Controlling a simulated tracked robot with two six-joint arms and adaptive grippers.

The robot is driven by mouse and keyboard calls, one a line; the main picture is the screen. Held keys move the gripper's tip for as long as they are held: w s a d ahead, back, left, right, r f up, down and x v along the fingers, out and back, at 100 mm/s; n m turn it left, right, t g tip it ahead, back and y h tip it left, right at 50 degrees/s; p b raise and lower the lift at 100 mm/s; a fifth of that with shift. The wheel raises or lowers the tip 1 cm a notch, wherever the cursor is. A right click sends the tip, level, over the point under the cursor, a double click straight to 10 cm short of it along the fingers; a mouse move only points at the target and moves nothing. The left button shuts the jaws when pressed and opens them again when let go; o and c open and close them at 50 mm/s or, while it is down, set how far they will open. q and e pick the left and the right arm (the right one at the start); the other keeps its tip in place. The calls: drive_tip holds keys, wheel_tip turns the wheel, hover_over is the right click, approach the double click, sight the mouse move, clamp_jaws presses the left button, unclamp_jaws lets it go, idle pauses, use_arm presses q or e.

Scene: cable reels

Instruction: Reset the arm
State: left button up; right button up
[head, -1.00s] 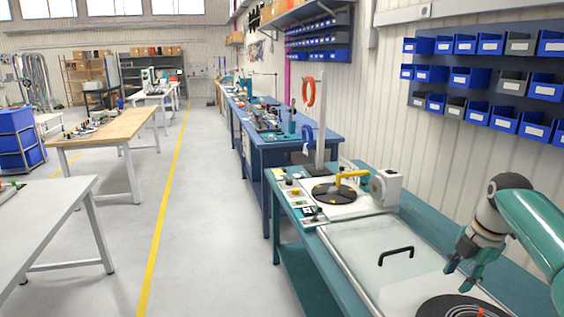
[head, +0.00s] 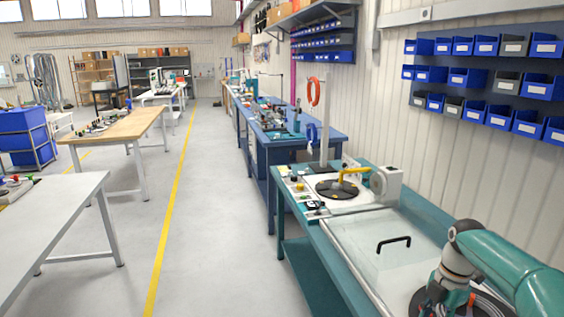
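My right arm comes in from the right edge in the head view, its teal links angled down over the green workbench (head: 432,218). My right gripper (head: 440,302) is low at the bottom right, over or at a dark cable reel (head: 418,300). Its fingers overlap the reel and the wrist, so I cannot tell whether it is open or shut, or whether it touches the reel. My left gripper and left arm are not in view.
A clear lid with a black handle (head: 394,243) lies on the bench left of the gripper. Beyond it is a machine with a black turntable (head: 338,189) and yellow arm. Blue bins (head: 470,78) hang on the wall. The floor aisle (head: 215,200) is clear.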

drive_tip(key=s+a+f+m+g+y, duration=0.1)
drive_tip(key=s+a+f, duration=0.35)
drive_tip(key=f, duration=0.25)
drive_tip(key=s+a+f+m+g, duration=0.1)
drive_tip(key=s+a+f, duration=0.2)
drive_tip(key=a+f, duration=0.3)
drive_tip(key=s+a+f+m+g+y, duration=0.1)
drive_tip(key=s+a+f+m, duration=0.15)
drive_tip(key=f, duration=0.55)
drive_tip(key=s+a+f+m+t, duration=0.2)
drive_tip(key=s+a+f+m, duration=0.2)
drive_tip(key=s+m, duration=0.3)
drive_tip(key=s+a+f+m+t, duration=0.2)
drive_tip(key=s+a+f+m, duration=0.2)
drive_tip(key=s+m, duration=0.3)
drive_tip(key=a+m, duration=0.1)
drive_tip(key=m, duration=0.4)
drive_tip(key=shift+s+a+f+y, duration=0.15)
drive_tip(key=shift+s+a+y, duration=0.1)
drive_tip(key=shift+a+y, duration=0.05)
